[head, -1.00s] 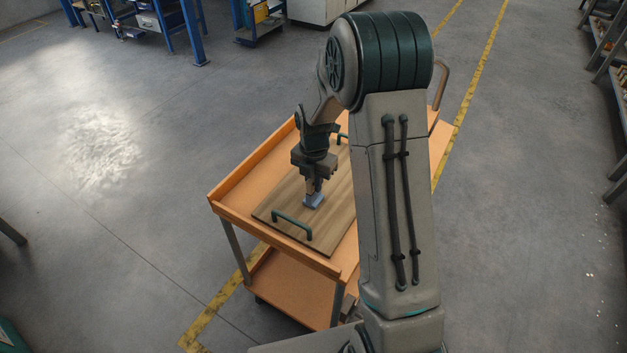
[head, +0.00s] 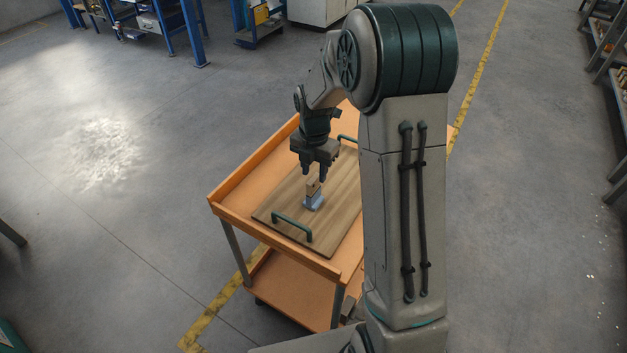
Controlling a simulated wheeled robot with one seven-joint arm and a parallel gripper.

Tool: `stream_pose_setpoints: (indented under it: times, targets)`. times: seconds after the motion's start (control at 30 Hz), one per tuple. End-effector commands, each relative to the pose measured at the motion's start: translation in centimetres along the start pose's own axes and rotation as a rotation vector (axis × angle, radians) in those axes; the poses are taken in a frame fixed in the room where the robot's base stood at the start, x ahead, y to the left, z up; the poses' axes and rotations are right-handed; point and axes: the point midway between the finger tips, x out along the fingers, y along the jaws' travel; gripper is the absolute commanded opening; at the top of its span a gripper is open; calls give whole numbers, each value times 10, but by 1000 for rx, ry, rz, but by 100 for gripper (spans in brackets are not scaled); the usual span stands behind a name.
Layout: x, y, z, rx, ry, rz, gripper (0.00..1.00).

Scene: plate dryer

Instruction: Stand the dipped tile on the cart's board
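The tile (head: 314,187) stands upright on the wooden board (head: 345,208); its upper part is tan and its lower part is blue-grey. The board lies on the top shelf of the orange cart (head: 228,207) and has a green handle at each end. My gripper (head: 319,172) is above the tile with its fingers spread and nothing between them. The fingertips appear clear of the tile's top.
The near green handle (head: 291,226) rises from the board close to the tile. The far handle (head: 347,139) is partly hidden by my arm. The cart has raised orange sides. Board space around the tile is bare.

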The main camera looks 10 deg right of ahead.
Motion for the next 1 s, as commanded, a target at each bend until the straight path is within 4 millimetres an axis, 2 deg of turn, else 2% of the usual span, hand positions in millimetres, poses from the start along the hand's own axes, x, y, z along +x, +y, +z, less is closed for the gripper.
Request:
stream_pose_setpoints:
  times: [0.03,0.2,0.43,0.57,0.67,1.0]
  targets:
    - [-13,0,1,1,-4,3,36]
    - [-46,0,0,1,-2,2,36]
    - [-70,0,0,5,-1,0,36]
    - [-80,-6,-7,88,-10,5,36]
    - [-93,-17,-18,250,-27,16,36]
    - [-133,-74,-75,1038,-61,106,36]
